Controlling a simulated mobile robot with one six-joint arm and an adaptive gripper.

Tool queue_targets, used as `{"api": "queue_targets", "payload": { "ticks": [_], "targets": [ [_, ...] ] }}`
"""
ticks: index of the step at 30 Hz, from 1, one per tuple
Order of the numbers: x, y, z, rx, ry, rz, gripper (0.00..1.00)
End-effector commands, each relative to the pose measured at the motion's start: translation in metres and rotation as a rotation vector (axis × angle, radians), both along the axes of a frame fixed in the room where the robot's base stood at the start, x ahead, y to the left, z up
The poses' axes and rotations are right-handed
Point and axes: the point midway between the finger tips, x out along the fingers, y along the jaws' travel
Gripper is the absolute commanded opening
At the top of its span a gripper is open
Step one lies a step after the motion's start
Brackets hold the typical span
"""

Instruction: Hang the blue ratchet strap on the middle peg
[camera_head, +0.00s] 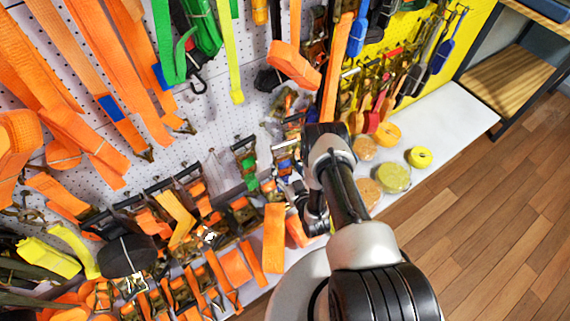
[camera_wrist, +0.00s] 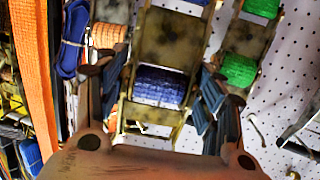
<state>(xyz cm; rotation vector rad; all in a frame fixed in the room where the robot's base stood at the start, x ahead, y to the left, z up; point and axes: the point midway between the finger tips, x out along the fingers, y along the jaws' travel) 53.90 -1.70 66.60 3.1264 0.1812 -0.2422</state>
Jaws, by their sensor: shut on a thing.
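The blue ratchet strap, a worn brass-coloured ratchet with a roll of dark blue webbing (camera_wrist: 160,86), is in the middle of the wrist view. My gripper (camera_wrist: 160,98) has one finger on each side of its frame and is shut on it. The strap is upright, close in front of the white pegboard. In the head view blue webbing shows (camera_head: 283,152) beside my arm, and my wrist partly hides that spot. I cannot tell which peg is the middle one, or whether the strap touches a peg.
A ratchet with green webbing (camera_wrist: 238,70) is close on the right in the wrist view, and orange webbing (camera_wrist: 108,36) is on the left. Bare pegs (camera_wrist: 257,129) stick out at the lower right. A white shelf (camera_head: 445,122) with yellow rolls is right of my arm.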

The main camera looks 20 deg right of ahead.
Motion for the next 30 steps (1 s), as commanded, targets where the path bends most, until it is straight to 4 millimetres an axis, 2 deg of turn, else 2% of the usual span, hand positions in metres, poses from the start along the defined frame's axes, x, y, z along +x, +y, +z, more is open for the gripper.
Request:
{"api": "queue_targets", "payload": {
  "ticks": [30],
  "targets": [
    [0.051,0.015,-0.002,-0.001,-0.01,-0.001,0.02]
  ]
}}
